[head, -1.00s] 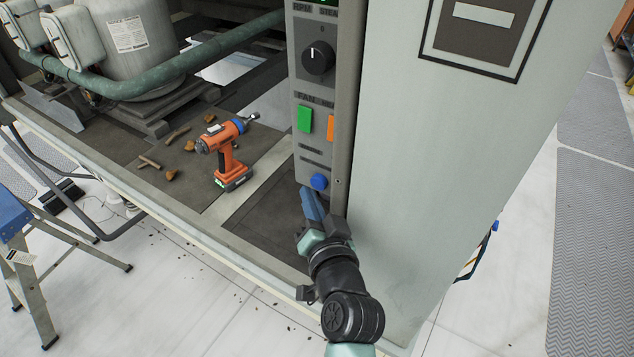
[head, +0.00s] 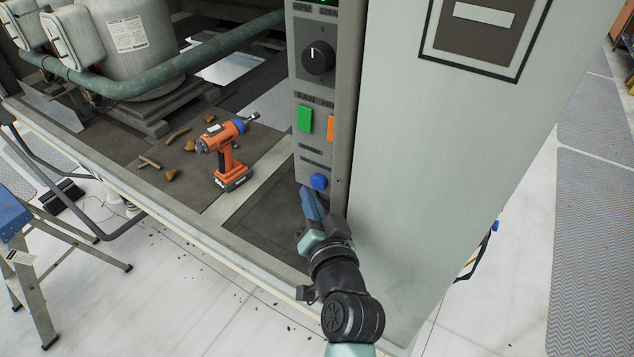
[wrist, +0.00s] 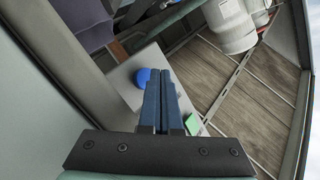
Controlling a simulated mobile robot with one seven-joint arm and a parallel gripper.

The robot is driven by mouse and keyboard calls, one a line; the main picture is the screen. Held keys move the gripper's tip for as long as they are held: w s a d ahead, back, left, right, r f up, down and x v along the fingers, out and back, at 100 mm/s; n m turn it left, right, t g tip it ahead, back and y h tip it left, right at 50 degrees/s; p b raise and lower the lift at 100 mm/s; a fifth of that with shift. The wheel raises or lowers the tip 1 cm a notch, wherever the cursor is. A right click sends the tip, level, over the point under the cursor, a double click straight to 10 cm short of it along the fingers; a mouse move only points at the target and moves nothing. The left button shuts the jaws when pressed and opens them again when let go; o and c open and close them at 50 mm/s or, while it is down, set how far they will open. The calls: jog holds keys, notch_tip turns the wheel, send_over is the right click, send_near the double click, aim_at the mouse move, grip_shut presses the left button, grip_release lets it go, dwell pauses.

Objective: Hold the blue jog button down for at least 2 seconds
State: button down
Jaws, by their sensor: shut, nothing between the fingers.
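The blue jog button (head: 319,181) is a round knob low on the grey control panel (head: 312,160). In the wrist view the blue button (wrist: 143,77) lies just left of the fingertips. My gripper (head: 306,190) is shut and empty, its blue fingers together. In the head view its tips are just below and left of the button. In the wrist view the shut fingers (wrist: 161,75) reach up beside it. I cannot tell whether they touch it.
A green button (head: 304,118), an orange button (head: 331,128) and a black dial (head: 318,57) sit higher on the panel. An orange drill (head: 228,150) stands on the deck to the left, near wood scraps (head: 150,162). A pale cabinet wall (head: 440,150) is close on the right.

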jog(key=shift+w, duration=0.1)
jog(key=shift+w+d+b, duration=0.25)
jog(key=shift+b, duration=0.05)
